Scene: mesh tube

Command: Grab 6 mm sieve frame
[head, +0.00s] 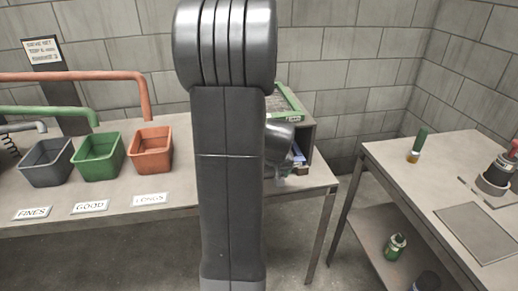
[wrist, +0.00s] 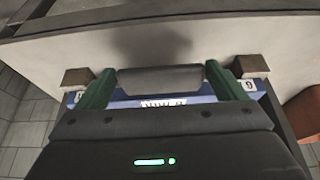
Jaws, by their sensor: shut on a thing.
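A blue sieve frame (wrist: 195,99) shows in the wrist view, with white labels on its front; a 6 is readable near its right end, and the middle label is too blurred to read. My gripper (wrist: 161,78) has its two green fingers on either side of the frame's dark grey handle (wrist: 160,81) and is shut on it. In the head view, a bit of blue (head: 299,154) shows low in the rack (head: 309,130) at the bench's right end. My arm hides most of the rack's front and the gripper there.
A green frame (head: 288,103) lies at the top of the rack. Grey (head: 46,163), green (head: 98,157) and orange (head: 151,151) bins stand on the bench to the left. A second table (head: 440,165) with tools stands at right, with a floor gap between.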

